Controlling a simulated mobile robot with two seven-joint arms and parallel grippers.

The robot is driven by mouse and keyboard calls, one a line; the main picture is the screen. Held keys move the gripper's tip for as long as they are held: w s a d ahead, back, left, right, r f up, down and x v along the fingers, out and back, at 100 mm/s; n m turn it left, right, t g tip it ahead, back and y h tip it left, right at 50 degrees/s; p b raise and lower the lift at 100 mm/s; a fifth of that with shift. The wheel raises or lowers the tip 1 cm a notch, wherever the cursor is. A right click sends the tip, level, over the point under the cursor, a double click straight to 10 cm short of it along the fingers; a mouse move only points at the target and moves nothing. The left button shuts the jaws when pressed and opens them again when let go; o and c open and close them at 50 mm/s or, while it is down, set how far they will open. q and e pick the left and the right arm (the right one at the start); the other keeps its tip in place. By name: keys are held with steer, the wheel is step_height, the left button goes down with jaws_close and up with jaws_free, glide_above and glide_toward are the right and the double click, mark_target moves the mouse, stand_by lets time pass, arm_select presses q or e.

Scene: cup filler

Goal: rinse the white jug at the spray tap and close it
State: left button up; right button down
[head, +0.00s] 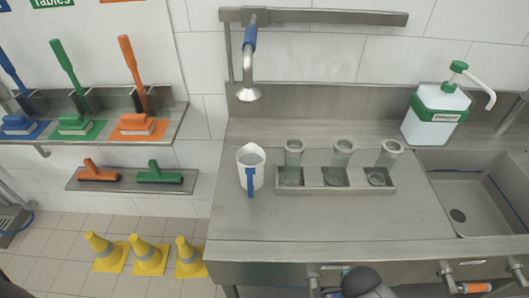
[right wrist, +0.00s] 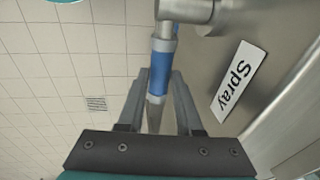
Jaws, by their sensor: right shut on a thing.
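The white jug (head: 242,177) with a blue handle stands upright on the steel counter, left of the cup rack. The spray tap (head: 249,93) hangs from the wall bracket above and behind it. No water stream shows between them. In the right wrist view, my right gripper (right wrist: 161,84) is shut on the blue-sleeved valve lever (right wrist: 161,62), with one finger on each side. A "Spray" label (right wrist: 239,77) is beside this lever. In the head view, a dark part of my right arm shows at the counter's front edge and hides the gripper. My left gripper is not in view.
A steel rack (head: 335,188) with three clear cups stands right of the jug. An orange-sleeved valve lever (head: 476,287) is at the front right. The counter before the jug is clear.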

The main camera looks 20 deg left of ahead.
steer(key=c, duration=0.5)
jaws_free()
steer(key=shift+r, duration=0.1)
steer(key=shift+s+r, duration=0.1)
steer(key=shift+r, duration=0.4)
steer(key=p+v, duration=0.4)
steer(key=v, duration=1)
steer(key=shift+s, duration=0.1)
